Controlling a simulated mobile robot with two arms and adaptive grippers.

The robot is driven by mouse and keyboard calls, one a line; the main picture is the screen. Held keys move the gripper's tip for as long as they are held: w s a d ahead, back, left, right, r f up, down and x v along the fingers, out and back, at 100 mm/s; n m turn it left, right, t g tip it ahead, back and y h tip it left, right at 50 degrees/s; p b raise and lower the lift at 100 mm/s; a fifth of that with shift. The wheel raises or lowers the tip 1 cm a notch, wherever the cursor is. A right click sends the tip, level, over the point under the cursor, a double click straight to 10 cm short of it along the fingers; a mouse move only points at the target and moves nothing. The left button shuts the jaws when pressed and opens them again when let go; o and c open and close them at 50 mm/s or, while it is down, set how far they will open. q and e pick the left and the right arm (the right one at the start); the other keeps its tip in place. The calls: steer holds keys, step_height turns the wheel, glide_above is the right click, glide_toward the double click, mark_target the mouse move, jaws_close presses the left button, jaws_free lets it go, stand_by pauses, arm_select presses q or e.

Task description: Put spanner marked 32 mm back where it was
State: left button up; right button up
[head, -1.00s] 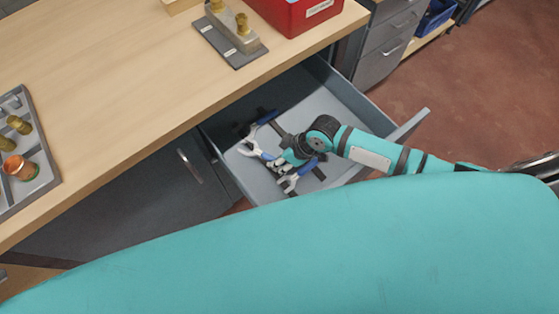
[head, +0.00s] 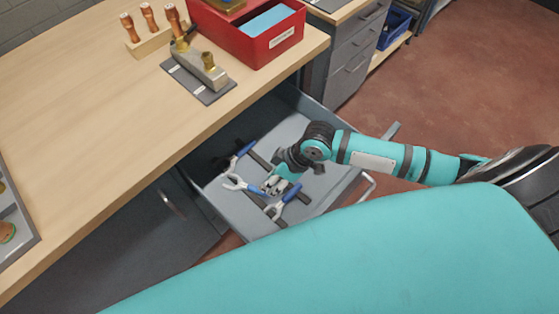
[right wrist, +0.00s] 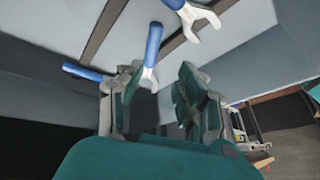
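Several blue-handled spanners with pale open jaws lie in the open grey drawer (head: 318,198). In the head view, one (head: 246,149) is at the back, one (head: 232,184) at the left, and one (head: 284,202) nearer the front. I cannot read any size marking, so I cannot tell which is the 32 mm one. My right gripper (head: 272,185) is low over the drawer among them. In the right wrist view its fingers (right wrist: 160,100) are apart, with one spanner's jaw (right wrist: 148,80) showing between them. Another spanner (right wrist: 190,14) lies beyond the fingertips, and a handle (right wrist: 86,72) is partly hidden behind the left finger. My left gripper is out of view.
Dark strips (head: 258,160) cross the drawer bottom. The wooden worktop (head: 110,135) overhangs the drawer's back. On it stand a red box (head: 262,45), a grey plate with brass fittings (head: 205,82), and a wooden block with copper pieces (head: 150,42). The worktop's middle is clear.

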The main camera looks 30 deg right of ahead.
steer(key=v, duration=0.5)
stand_by(0.4)
